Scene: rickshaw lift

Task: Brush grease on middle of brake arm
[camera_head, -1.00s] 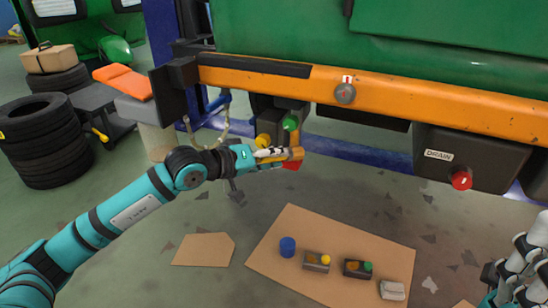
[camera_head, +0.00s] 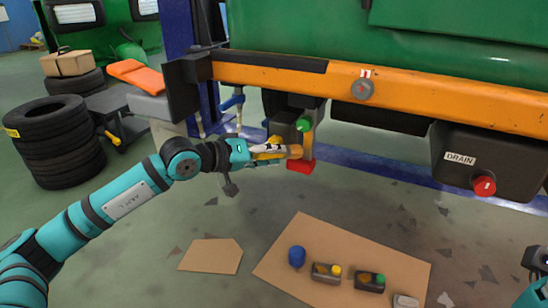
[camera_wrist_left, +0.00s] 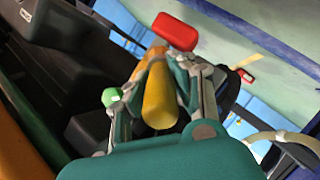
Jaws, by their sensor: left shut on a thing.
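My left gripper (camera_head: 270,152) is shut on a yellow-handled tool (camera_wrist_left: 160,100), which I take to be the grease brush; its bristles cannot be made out. The red block also shows beyond the fingers in the left wrist view (camera_wrist_left: 175,31). The tool's far end is close to the bar; I cannot tell whether they touch. A small part of my right gripper (camera_head: 536,258) shows at the right edge; its fingers are unclear.
The orange truck rail (camera_head: 430,92) runs above the left gripper, with a green knob (camera_head: 304,124) below it. A cardboard sheet (camera_head: 345,250) with several small items lies on the floor. Stacked tyres (camera_head: 55,145) stand left. A drain box (camera_head: 470,160) hangs right.

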